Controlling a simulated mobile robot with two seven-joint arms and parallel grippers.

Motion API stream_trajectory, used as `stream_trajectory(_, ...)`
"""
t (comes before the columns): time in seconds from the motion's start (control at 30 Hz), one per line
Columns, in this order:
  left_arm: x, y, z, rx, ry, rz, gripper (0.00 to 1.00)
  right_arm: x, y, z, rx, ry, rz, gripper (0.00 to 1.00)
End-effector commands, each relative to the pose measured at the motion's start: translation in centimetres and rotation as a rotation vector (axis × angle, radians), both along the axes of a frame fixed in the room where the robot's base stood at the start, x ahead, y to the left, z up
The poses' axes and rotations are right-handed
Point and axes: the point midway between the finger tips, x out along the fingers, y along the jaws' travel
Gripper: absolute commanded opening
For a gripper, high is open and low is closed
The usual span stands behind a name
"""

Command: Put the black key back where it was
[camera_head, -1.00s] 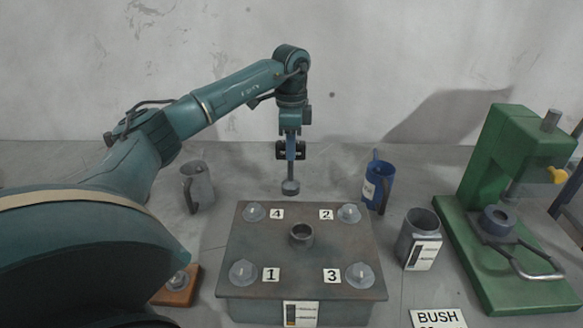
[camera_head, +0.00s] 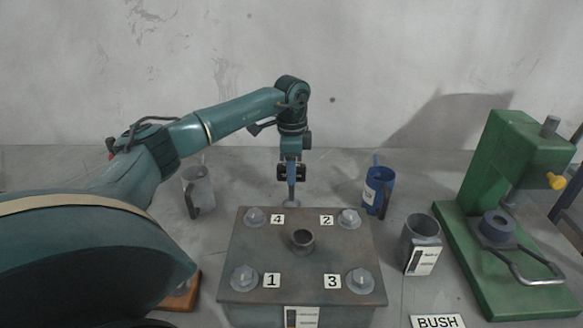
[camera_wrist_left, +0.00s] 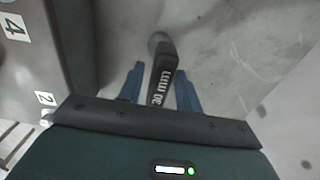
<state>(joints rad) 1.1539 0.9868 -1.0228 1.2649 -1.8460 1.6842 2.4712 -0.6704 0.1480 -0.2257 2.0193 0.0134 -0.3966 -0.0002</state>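The black key shows in the left wrist view (camera_wrist_left: 163,75) as a dark handle with white lettering, its round end beyond the fingertips. It is roughly upright behind the steel block (camera_head: 336,250), which hides its lower end in the head view. My left gripper (camera_head: 291,180) points down behind the block's far edge. Its two blue fingers, also in the left wrist view (camera_wrist_left: 160,75), stand on either side of the handle. A narrow gap seems to show on the left, so I cannot tell whether they grip it. My right gripper is not in view.
The block carries bolts and number plates 1 to 4, with a ring (camera_head: 302,240) in its middle. A grey mug (camera_head: 199,186) stands left, a blue mug (camera_head: 378,185) and a grey cup (camera_head: 418,240) right. A green press (camera_head: 520,220) stands far right.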

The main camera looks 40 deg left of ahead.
Motion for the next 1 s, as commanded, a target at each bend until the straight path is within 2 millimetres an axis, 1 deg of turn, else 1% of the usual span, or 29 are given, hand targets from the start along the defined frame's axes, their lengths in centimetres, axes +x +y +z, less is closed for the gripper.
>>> stream_trajectory(0.1, 0.0, 0.0, 0.0, 0.0, 0.0, 0.0, 0.42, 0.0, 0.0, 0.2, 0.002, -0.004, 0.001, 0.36)
stream_trajectory(0.3, 0.0, 0.0, 0.1, -0.001, -0.001, 0.0, 0.42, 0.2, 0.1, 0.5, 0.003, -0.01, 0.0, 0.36)
stream_trajectory(0.43, 0.1, 0.0, 1.0, 0.0, -0.004, 0.0, 0.42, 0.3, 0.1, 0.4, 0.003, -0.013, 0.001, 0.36)
stream_trajectory(0.57, 0.1, 0.0, 3.1, -0.002, -0.007, -0.001, 0.42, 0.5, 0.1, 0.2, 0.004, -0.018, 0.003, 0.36)
stream_trajectory(0.8, 0.1, -0.1, 8.4, -0.002, -0.007, 0.0, 0.42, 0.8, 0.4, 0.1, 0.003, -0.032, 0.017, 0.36)
stream_trajectory(0.9, 0.1, -0.1, 10.2, -0.001, -0.005, -0.001, 0.42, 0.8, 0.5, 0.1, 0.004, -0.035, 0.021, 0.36)
stream_trajectory(1.0, 0.1, 0.0, 11.4, 0.0, -0.003, 0.001, 0.42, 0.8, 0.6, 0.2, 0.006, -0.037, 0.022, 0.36)
